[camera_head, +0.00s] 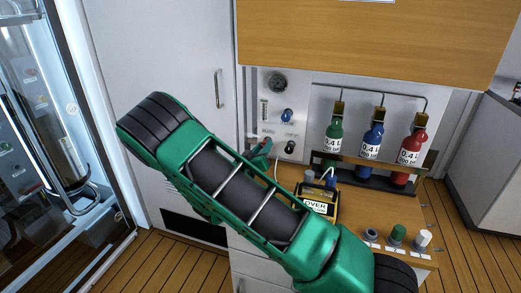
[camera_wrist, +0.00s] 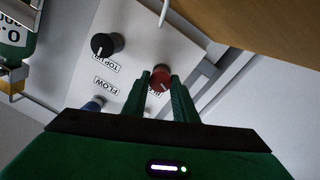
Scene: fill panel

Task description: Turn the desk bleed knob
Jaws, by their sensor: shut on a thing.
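The red knob (camera_wrist: 159,79) sits on the white panel (camera_wrist: 135,50) in the wrist view, with a white mark on its face. A label beside it is mostly hidden by my fingers, so I cannot read it fully. My gripper (camera_wrist: 161,88) has its two green fingers on either side of the red knob and is shut on it. In the head view my gripper (camera_head: 264,150) reaches the lower left of the panel (camera_head: 302,92), and the red knob is largely hidden there.
A black knob (camera_wrist: 105,45) labelled TOP UP and a blue knob (camera_wrist: 94,104) near the FLOW label are close by. A gauge (camera_head: 278,83) is above. Green, blue (camera_head: 371,140) and red bottles stand at right. A yellow-black device (camera_head: 318,203) sits on the desk below.

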